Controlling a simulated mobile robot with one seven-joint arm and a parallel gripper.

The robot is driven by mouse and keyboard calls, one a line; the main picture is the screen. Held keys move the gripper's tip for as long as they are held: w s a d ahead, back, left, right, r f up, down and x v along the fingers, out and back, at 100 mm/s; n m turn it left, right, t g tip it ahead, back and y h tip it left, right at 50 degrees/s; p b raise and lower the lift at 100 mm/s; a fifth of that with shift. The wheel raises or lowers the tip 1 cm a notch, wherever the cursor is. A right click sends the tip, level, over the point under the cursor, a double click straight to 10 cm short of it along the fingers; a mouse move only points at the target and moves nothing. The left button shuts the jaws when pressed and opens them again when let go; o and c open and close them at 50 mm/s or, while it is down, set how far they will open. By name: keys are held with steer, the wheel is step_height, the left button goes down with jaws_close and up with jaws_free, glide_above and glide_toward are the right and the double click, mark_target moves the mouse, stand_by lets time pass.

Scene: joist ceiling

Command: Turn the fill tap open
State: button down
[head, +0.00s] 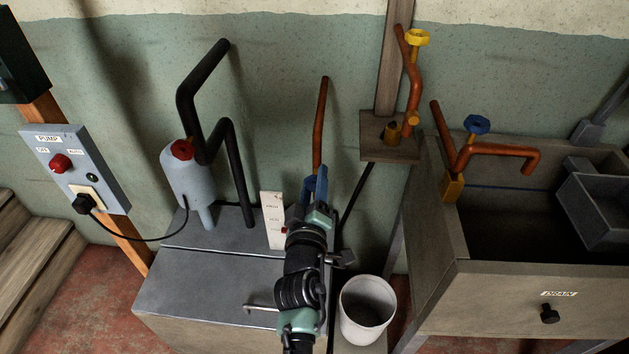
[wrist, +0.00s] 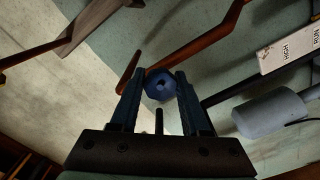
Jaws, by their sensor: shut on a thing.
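A blue faceted tap handle (wrist: 160,84) sits between the fingertips of my gripper in the wrist view, beside a copper pipe (wrist: 205,45). My gripper (head: 315,184) is shut on this handle. In the head view it is in front of the lower end of an upright copper pipe (head: 320,120), and my gripper hides most of the handle and its valve there. No label on this tap is readable, and I cannot tell how far it is turned. Another blue tap handle (head: 476,124) is on the copper spout at the sink, apart from my gripper.
A white level card (head: 272,218) stands just left of my gripper on the grey tank lid (head: 215,285). A grey pump (head: 187,185) with black pipes is farther left. A white bucket (head: 367,310) is below right. A yellow tap (head: 417,38) and a sink (head: 430,240) are right.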

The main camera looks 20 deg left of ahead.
stand_by(0.4)
steer(key=shift+c, duration=1.9)
jaws_free()
steer(key=p+v, duration=0.3)
steer(key=v, duration=1)
steer(key=shift+p, duration=0.35)
